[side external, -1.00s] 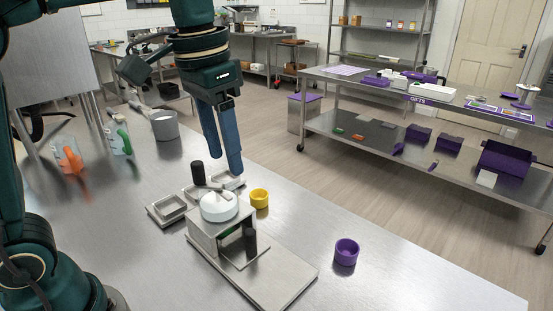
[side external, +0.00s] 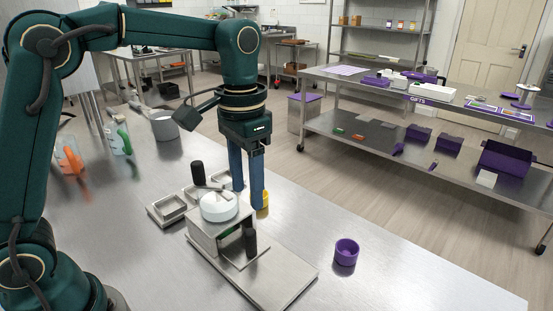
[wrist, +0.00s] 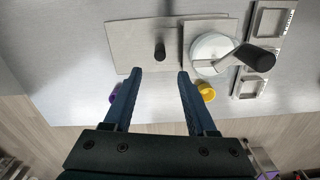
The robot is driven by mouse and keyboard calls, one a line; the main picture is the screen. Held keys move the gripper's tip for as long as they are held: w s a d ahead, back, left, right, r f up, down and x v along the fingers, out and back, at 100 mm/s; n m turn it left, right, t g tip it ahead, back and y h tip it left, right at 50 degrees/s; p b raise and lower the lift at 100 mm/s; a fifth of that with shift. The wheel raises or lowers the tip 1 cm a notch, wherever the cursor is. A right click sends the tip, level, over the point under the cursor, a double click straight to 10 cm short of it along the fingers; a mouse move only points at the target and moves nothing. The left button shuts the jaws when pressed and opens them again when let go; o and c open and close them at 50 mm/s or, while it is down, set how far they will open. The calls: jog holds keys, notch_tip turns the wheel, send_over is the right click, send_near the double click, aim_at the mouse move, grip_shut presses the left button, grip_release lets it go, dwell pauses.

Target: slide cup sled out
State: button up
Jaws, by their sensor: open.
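The depositor has a metal base plate (side external: 285,280), a box-like housing (side external: 203,230) and a round white top (side external: 219,206) with a black-handled crank (side external: 198,174). A dark upright post (side external: 250,243) stands at the housing's open side; it also shows on the plate in the wrist view (wrist: 160,52). I cannot clearly make out the sled itself. My gripper (side external: 249,198) is open and empty, pointing down above and behind the post. In the wrist view its fingertips (wrist: 160,71) lie either side of the post's line, apart from it.
A yellow cup (side external: 265,202) is partly hidden behind a finger. A purple cup (side external: 346,252) stands to the right of the plate. Small metal trays (side external: 167,210) lie beside the housing. A grey pot (side external: 164,126) and clear jugs (side external: 118,139) stand farther back.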

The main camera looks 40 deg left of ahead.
aim_at(251, 231)
notch_tip(251, 231, down, 11)
jog(key=shift+r, duration=0.1)
dwell(0.4)
grip_shut()
dwell(1.4)
